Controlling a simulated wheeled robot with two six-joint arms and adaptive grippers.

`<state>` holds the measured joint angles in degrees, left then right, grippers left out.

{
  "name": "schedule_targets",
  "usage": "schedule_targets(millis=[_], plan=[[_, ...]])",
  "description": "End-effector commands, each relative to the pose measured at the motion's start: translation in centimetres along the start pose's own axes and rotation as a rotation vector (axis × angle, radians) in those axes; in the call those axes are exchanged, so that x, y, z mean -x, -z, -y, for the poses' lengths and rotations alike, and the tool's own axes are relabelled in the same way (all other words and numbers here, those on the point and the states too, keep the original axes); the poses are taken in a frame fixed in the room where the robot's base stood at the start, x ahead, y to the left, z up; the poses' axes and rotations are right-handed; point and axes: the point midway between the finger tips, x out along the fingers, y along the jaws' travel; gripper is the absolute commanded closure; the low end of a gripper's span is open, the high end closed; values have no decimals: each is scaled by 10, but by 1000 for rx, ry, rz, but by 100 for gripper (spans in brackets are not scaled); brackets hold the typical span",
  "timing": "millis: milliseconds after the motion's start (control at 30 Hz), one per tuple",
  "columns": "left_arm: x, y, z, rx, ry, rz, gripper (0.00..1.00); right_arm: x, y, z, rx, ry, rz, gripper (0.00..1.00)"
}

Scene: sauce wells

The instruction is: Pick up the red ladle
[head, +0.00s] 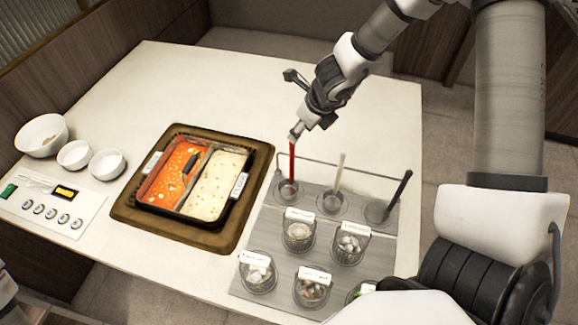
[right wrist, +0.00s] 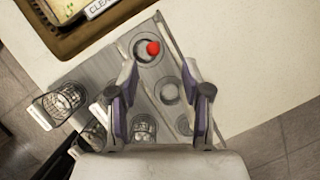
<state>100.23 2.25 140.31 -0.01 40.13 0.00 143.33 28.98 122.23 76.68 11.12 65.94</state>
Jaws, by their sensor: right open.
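The red ladle (head: 291,166) stands upright in the left well of the grey rack, its handle pointing up. In the right wrist view its red handle end (right wrist: 153,48) shows as a round tip over its well. My right gripper (head: 297,131) is just above the top of the handle in the head view. In the right wrist view my right gripper (right wrist: 160,72) is open, with the red tip slightly beyond the fingertips, toward the upper side. I cannot tell whether a finger touches the handle. My left gripper is not in view.
A cream ladle (head: 340,172) and a black ladle (head: 399,192) stand in the wells to the right. A thin rail (head: 350,171) runs behind them. Labelled cups (head: 299,234) stand in front. A divided pot (head: 182,215) of red and pale soup sits left. The table behind is clear.

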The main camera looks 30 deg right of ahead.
Motion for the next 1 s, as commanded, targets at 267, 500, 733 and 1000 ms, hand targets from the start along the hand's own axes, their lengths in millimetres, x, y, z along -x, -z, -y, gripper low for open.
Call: schedule_targets(millis=[267, 500, 733, 1000], plan=[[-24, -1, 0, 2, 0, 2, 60, -35, 3, -1, 4, 2, -1, 51], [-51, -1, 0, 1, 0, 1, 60, -77, 2, -4, 5, 1, -1, 51], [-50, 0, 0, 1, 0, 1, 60, -81, 0, -4, 3, 1, 0, 51], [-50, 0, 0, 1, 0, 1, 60, -81, 0, -4, 3, 1, 0, 100]])
